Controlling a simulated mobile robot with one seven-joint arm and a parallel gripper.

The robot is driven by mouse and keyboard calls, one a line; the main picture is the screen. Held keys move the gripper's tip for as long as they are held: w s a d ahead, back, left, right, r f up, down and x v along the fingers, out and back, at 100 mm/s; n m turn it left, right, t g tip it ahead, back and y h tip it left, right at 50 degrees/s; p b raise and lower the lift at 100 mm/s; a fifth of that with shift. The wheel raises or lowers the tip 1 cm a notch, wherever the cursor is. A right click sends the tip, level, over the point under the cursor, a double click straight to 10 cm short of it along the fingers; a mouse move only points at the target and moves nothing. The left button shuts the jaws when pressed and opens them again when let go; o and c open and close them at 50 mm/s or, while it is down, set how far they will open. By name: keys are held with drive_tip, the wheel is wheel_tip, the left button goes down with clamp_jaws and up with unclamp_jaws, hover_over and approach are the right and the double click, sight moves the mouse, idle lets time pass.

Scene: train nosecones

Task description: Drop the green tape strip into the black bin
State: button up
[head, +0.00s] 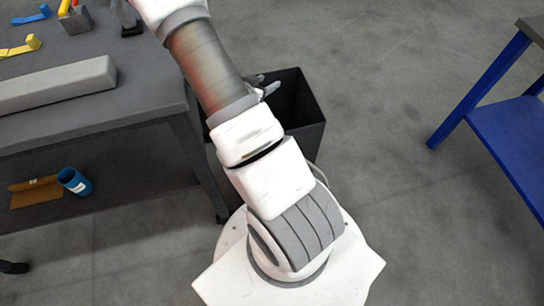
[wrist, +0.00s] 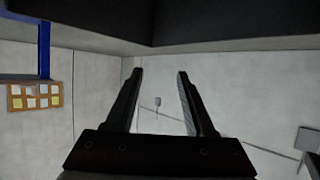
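The black bin (head: 305,128) stands on the floor beyond my arm, beside the grey workbench. My arm hides its left part. A small part of my gripper shows in the head view at the bin's upper left, mostly behind the arm. In the wrist view my gripper (wrist: 160,74) has its two fingers apart with nothing between them; the far wall shows through the gap. I see no green tape strip in either view. The inside of the bin is dark and its contents cannot be made out.
The grey workbench (head: 140,103) at left holds a long grey bar (head: 58,86), a blue strip (head: 32,16) and a yellow strip (head: 20,47). A blue roll (head: 74,181) lies below it. A blue-framed table (head: 510,130) is at right. Open floor lies between.

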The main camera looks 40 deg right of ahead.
drive_tip(key=s+d+r+p, duration=0.4)
drive_tip(key=s+r+p, duration=0.3)
drive_tip(key=s+r, duration=0.3)
drive_tip(key=shift+s+r, duration=0.4)
drive_tip(key=shift+r, duration=0.15)
drive_tip(key=shift+d, duration=0.1)
idle(0.4)
